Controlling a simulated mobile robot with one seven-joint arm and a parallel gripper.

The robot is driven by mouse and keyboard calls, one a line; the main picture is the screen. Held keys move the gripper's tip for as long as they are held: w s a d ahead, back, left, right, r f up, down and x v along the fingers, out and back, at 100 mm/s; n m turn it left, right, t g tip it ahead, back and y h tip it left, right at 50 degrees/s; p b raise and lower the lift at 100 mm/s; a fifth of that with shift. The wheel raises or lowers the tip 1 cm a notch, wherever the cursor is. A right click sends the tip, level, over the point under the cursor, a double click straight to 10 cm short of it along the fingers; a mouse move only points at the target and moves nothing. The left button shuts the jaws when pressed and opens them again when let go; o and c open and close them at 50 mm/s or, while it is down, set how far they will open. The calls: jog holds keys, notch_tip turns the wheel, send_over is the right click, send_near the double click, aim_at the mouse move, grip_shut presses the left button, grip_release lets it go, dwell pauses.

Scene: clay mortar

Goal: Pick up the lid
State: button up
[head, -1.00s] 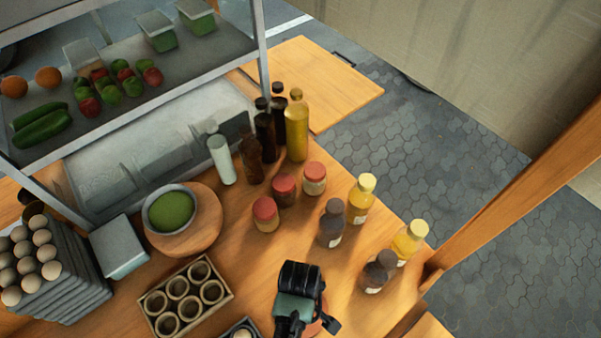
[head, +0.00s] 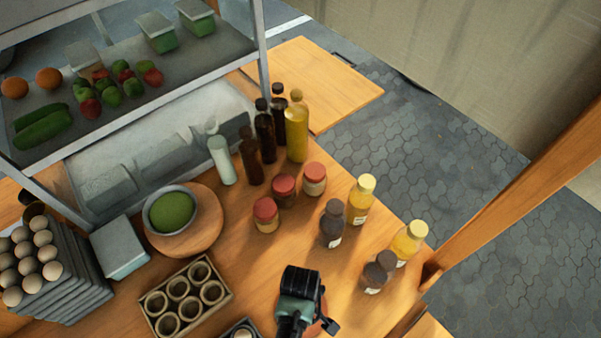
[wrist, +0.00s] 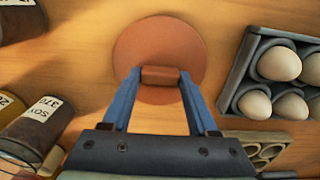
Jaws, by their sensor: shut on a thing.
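The lid (wrist: 155,35) is a round, reddish-brown clay disc with a block-shaped handle (wrist: 160,76) in the middle. In the wrist view it is at the top centre, over the wooden counter. My gripper (wrist: 160,77) is shut on the handle, with one blue finger on each side. I cannot tell whether the lid rests on the counter or is slightly raised. In the head view my gripper is at the bottom centre and hides most of the lid; a reddish sliver of the lid (head: 316,328) shows beside it.
An egg tray (wrist: 238,75) is close to the lid's right in the wrist view. Dark sauce bottles (wrist: 45,125) are at the left. In the head view a box of clay cups (head: 153,327) stands left of my gripper, and red-capped jars (head: 265,215) stand behind it.

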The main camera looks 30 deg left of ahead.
grip_shut()
jog(key=shift+r, duration=0.2)
